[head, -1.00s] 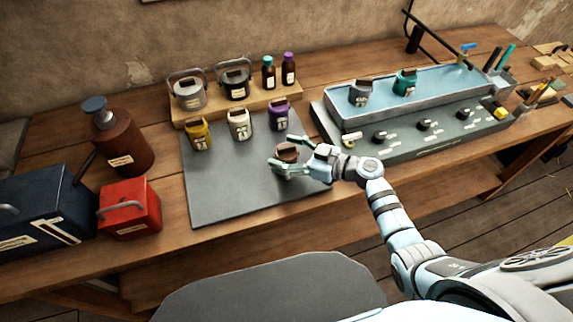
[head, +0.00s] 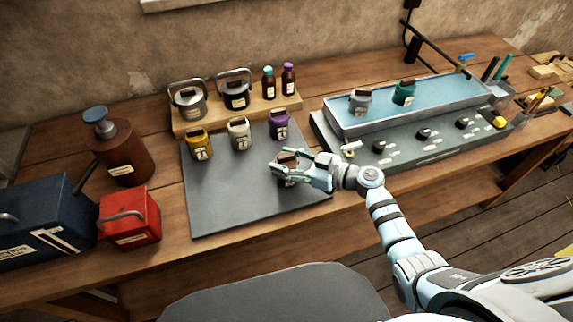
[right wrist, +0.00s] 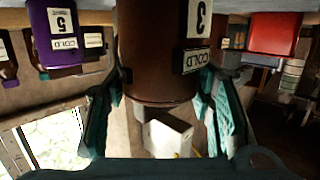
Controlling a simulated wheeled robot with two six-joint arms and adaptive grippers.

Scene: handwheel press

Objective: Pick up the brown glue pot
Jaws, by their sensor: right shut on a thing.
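The brown glue pot (head: 287,167) stands over the right part of the dark grey mat (head: 235,200), partly hidden by my right gripper (head: 284,172). In the right wrist view the brown pot (right wrist: 155,60) fills the middle, with a white label reading 3 and COLD. The fingers of my right gripper (right wrist: 158,115) are on both sides of it, shut on it. I cannot tell whether the pot touches the mat. My left gripper is not in view.
Yellow (head: 199,143), cream (head: 239,134) and purple (head: 279,125) pots stand along the mat's back. A water trough (head: 440,107) is at the right. A red box (head: 130,218) and brown pump bottle (head: 120,150) are at the left. The mat's front is clear.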

